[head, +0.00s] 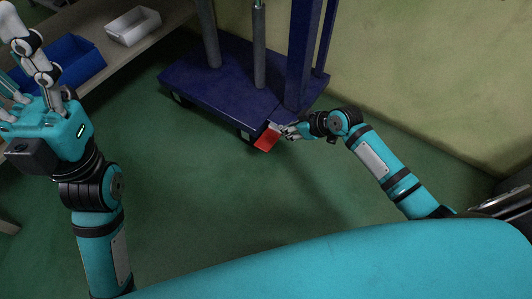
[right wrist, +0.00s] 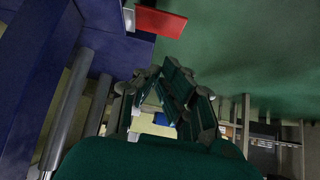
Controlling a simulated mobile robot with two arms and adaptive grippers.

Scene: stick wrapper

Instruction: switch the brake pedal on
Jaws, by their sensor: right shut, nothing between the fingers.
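The brake pedal is a red plate (head: 267,139) at the front corner of the dark blue cart (head: 215,85). In the right wrist view the red pedal (right wrist: 160,21) is at the top centre, beyond the fingertips. My right gripper (head: 286,131) is shut and empty, right beside the pedal. Its fingers (right wrist: 172,75) show in the wrist view below the pedal, and I cannot tell whether they touch it. My left gripper (head: 22,62) is raised at the upper left, far from the pedal, with its fingers spread and nothing seen between them.
A blue bin (head: 68,62) and a white bin (head: 133,26) sit on a bench at the upper left. Grey posts and a tall blue column (head: 303,50) rise from the cart. A yellow-green wall stands behind. The green floor (head: 200,180) before the cart is clear.

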